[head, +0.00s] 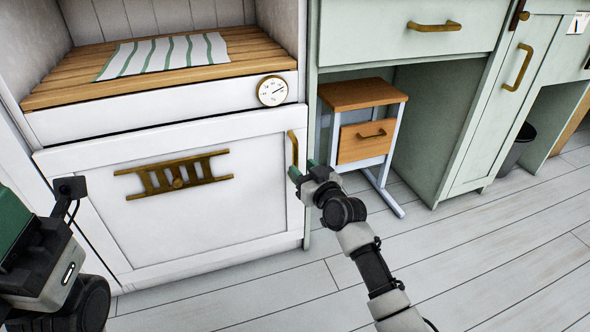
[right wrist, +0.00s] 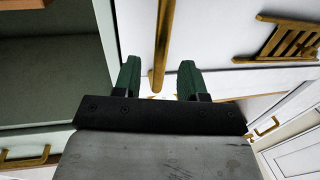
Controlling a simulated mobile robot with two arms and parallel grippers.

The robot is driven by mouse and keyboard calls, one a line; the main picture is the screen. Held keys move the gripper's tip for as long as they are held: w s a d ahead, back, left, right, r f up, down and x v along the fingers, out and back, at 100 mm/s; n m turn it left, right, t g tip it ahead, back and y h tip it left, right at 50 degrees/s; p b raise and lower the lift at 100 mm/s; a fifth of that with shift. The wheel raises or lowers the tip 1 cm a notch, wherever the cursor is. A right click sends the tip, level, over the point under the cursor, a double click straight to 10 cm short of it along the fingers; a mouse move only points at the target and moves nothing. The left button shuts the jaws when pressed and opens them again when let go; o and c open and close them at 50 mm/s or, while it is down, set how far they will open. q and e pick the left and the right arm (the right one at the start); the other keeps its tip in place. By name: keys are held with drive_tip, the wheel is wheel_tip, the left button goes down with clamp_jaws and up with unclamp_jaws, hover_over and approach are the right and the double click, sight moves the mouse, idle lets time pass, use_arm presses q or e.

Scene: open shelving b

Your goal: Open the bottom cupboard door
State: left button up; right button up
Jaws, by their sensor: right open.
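The white bottom cupboard door (head: 235,195) is shut in the head view, with a brass rack-like ornament (head: 175,176) on its front. Its upright brass handle (head: 292,150) is near the right edge. My right gripper (head: 303,170) is open at the lower part of this handle. In the right wrist view the handle (right wrist: 163,45) runs down between the two green fingers of the gripper (right wrist: 158,80), with a gap on each side. Whether a finger touches the handle I cannot tell. My left gripper's fingers do not show; part of my left side is at the lower left.
Above the door is a wooden shelf (head: 60,92) with a striped cloth (head: 165,54) and a round dial (head: 272,91). A small wooden drawer unit (head: 362,95) stands right of the door, under a green counter (head: 400,40). The plank floor (head: 470,260) in front is clear.

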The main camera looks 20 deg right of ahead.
sight(297, 164)
drive_tip(key=shift+b+x, duration=0.75)
drive_tip(key=shift+x, duration=1.35)
drive_tip(key=shift+c, duration=0.4)
clamp_jaws()
